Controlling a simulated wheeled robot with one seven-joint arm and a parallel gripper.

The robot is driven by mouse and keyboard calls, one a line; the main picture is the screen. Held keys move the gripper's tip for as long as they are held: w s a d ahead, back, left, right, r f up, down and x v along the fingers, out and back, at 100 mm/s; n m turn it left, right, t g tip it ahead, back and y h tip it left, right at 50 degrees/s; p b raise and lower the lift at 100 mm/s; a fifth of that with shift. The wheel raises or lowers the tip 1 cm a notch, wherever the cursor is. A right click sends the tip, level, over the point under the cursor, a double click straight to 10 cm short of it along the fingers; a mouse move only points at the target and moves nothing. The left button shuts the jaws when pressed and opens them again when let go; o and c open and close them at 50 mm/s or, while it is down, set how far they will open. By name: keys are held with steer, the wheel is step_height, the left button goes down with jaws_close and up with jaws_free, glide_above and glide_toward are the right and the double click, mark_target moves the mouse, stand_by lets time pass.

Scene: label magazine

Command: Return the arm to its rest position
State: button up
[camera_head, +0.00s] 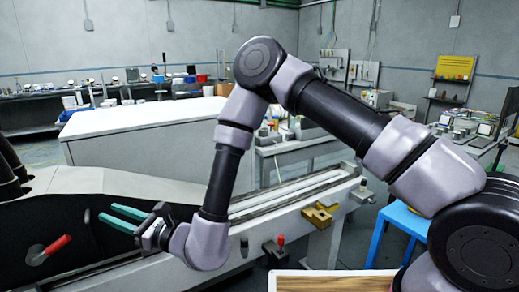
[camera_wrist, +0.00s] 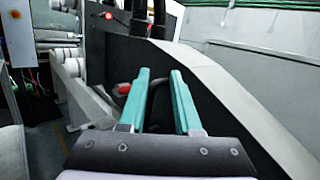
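My gripper (camera_head: 107,213) has two teal fingers and is at the left in the head view, in front of the dark panel of a machine (camera_head: 75,235). The fingers point left and stand apart with nothing between them. In the wrist view my gripper (camera_wrist: 160,72) also shows open and empty, with the machine's dark side behind it. My arm is bent, with its elbow high at the middle of the head view and its forearm hanging down.
A pale rail (camera_head: 290,195) with a brass-coloured block (camera_head: 318,215) runs right. A large white box (camera_head: 145,120) stands behind. A blue stool (camera_head: 405,218) and a wood-topped surface (camera_head: 335,284) are at the lower right.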

steer(key=w+d+r+n+g+h, duration=0.1)
steer(key=d+r+n+g+h, duration=0.1)
steer(key=d+r+n+g, duration=0.65)
steer(key=d+r+n+g+h, duration=0.1)
steer(key=d+r+n+g, duration=0.4)
steer(key=r, duration=0.7)
steer(key=w+d+r+t+h, duration=0.1)
steer(key=d+t+h, duration=0.4)
steer(key=d, duration=1)
steer(key=w+d+r+n+t+h, duration=0.1)
steer(key=d+t, duration=0.5)
steer(key=d, duration=1)
steer(key=w+d+r+t+h, duration=0.3)
steer(key=d+h, duration=0.5)
steer(key=d, duration=0.7)
steer(key=shift+d+r+n+t+h, duration=0.15)
steer(key=shift+r+n+t+h, duration=0.2)
steer(key=shift+r+t, duration=0.75)
steer(key=shift+w+f, duration=0.1)
steer(key=shift+f, duration=0.1)
